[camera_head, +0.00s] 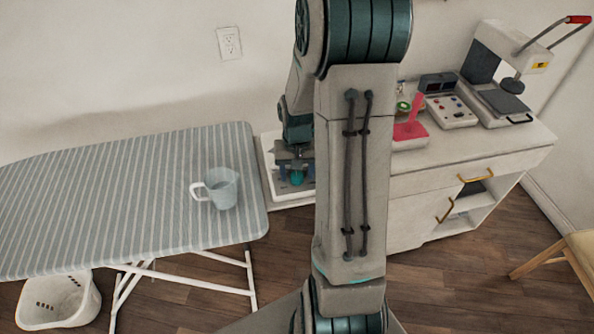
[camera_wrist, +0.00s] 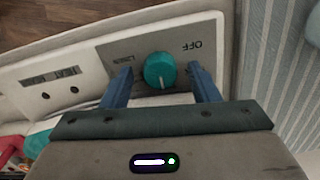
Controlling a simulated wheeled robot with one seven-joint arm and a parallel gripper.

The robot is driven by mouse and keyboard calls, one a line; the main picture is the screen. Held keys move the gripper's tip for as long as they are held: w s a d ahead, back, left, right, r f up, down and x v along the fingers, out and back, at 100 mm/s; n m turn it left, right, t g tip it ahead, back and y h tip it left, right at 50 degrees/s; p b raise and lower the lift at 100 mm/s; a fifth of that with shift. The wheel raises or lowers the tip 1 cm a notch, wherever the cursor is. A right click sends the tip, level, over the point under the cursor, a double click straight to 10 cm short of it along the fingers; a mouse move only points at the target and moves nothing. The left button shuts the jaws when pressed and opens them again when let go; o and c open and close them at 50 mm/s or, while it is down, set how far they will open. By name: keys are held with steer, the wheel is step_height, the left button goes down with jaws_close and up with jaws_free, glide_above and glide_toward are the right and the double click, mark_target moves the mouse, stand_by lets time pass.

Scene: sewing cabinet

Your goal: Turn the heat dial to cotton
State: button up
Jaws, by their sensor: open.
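The teal round dial (camera_wrist: 160,72) sits on a grey panel (camera_wrist: 150,42) in the wrist view. A short pale mark on it points toward the bottom of the picture. Upside-down labels on the panel read OFF, to the upper right, and what looks like LINEN, to the left; no cotton label is readable. My gripper (camera_wrist: 159,68) is open, with one blue finger on each side of the dial; I cannot tell whether they touch it. In the head view the dial (camera_head: 297,178) shows just below my gripper (camera_head: 296,160), partly behind my arm.
A white strip marked HEAT (camera_wrist: 62,75) lies beside the panel. A striped ironing board (camera_head: 110,200) with a grey-blue jug (camera_head: 224,188) stands left. A white cabinet (camera_head: 480,162) at right carries a heat press (camera_head: 505,75) and a pink-red item (camera_head: 411,128). A basket (camera_head: 60,300) is on the floor.

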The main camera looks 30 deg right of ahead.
mark_target(297, 175)
steer(key=c, duration=1)
steer(key=shift+o, duration=0.2)
steer(key=shift+f+m+b, duration=0.15)
steer(key=shift+m+b, duration=0.45)
steer(key=shift+b, duration=0.05)
steer(key=m+b, duration=0.1)
steer(key=m, duration=0.2)
steer(key=o, duration=1)
steer(key=shift+c, duration=0.2)
steer(key=shift+r, duration=0.2)
step_height(297, 175, up, 14)
steer(key=shift+b, duration=0.3)
